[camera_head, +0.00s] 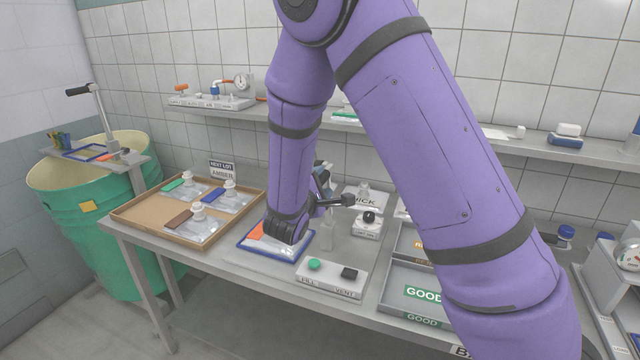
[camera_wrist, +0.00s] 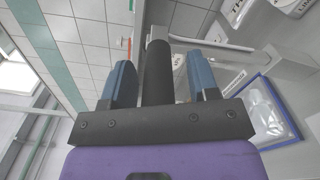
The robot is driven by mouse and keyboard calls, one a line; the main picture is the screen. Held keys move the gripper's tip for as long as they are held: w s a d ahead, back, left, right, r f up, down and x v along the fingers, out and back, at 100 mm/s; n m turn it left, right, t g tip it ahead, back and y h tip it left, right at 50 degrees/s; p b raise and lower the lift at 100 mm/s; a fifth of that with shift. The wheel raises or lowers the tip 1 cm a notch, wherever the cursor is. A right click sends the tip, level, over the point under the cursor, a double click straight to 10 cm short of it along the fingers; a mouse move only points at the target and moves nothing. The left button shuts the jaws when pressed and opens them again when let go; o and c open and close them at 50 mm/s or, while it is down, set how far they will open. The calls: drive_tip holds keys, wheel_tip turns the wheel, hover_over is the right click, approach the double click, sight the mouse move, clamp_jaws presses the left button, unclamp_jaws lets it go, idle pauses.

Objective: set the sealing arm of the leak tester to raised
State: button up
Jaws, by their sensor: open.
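The leak tester is largely hidden behind my arm in the head view. Its blue-framed pad (camera_head: 262,257) lies on the table with a pouch on it, and a pale post (camera_head: 327,236) stands beside it. The sealing arm's dark round grip (camera_head: 346,200) sticks out at my gripper (camera_head: 322,180). In the wrist view, the grip (camera_wrist: 158,75) lies between the two blue fingers of my gripper (camera_wrist: 160,85), which are apart with gaps on both sides. A thin metal rod (camera_wrist: 225,44) runs from the grip to the post (camera_wrist: 290,65). The arm's exact tilt is unclear.
A box with green and black buttons (camera_head: 332,278) stands in front. A cardboard tray (camera_head: 150,222) of pouches is left, a green drum (camera_head: 120,240) with a lever beyond it. Grey trays (camera_head: 410,285) lie right, partly behind my arm. A wall shelf (camera_head: 390,124) runs behind.

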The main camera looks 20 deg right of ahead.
drive_tip(key=v, duration=1)
drive_tip(key=shift+s+a, duration=0.2)
drive_tip(key=shift+s, duration=0.05)
drive_tip(key=s+d+r+m+g+y, duration=0.2)
drive_tip(key=s+d+r+m+g, duration=0.7)
drive_tip(key=s+d+g, duration=0.3)
drive_tip(key=s+a+r+m+t+y, duration=0.1)
drive_tip(key=s+r+m+t+y, duration=0.1)
drive_tip(key=s+r+y, duration=0.2)
drive_tip(key=s+a+r+m+t+y, duration=0.1)
drive_tip(key=s+r+y, duration=0.3)
drive_tip(key=s, duration=0.6)
drive_tip(key=m+t+y, duration=0.1)
drive_tip(key=y, duration=0.1)
drive_tip(key=shift+s+a+r+t+y, duration=0.2)
drive_tip(key=shift+a+r+t+y, duration=0.1)
drive_tip(key=shift+y, duration=0.1)
